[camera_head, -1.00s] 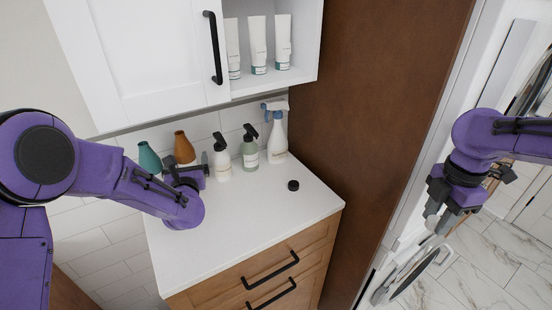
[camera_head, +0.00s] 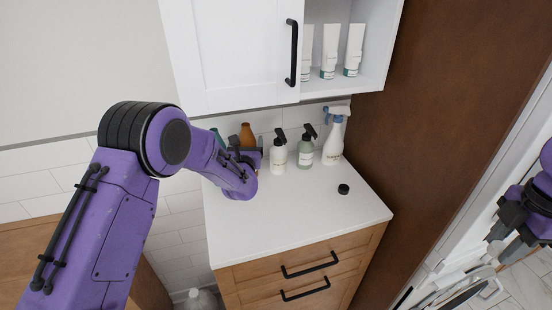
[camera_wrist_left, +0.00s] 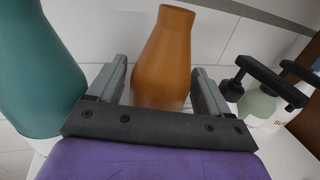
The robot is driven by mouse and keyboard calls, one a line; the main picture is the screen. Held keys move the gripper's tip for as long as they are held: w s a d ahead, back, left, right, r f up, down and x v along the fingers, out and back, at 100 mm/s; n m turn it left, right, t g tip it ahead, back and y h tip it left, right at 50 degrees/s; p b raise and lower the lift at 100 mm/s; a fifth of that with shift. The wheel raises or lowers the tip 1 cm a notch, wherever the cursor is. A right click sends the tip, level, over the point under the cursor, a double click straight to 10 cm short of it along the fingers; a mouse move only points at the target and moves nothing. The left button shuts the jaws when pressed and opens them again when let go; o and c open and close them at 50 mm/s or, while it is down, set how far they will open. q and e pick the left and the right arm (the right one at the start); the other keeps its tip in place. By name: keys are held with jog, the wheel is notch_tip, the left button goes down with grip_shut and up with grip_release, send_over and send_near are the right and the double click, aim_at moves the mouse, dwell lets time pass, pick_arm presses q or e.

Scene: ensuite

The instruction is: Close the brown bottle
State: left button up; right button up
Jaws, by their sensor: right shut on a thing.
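The brown bottle (camera_head: 247,132) stands upright at the back left of the white countertop, its mouth open with no cap on it. In the left wrist view the bottle (camera_wrist_left: 163,50) rises between the two fingers of my left gripper (camera_wrist_left: 160,88), with narrow gaps at its sides. In the head view my left gripper (camera_head: 246,153) hides the bottle's lower part. A small black cap (camera_head: 343,189) lies on the countertop, right of the middle.
A teal bottle (camera_wrist_left: 40,75) stands just left of the brown one. A white pump bottle (camera_head: 278,153), a green pump bottle (camera_head: 305,150) and a spray bottle (camera_head: 333,140) stand to the right. A white cabinet (camera_head: 230,60) hangs above. The front of the countertop (camera_head: 270,225) is clear.

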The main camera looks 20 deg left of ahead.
aim_at(246, 125)
pick_arm(q)
jog(key=shift+w+f, duration=0.15)
jog(key=c, duration=1)
pick_arm(e)
jog(key=shift+w+f, duration=0.1)
jog(key=shift+w, duration=0.1)
pick_arm(q)
grip_shut()
pick_arm(e)
jog(key=shift+s, duration=0.1)
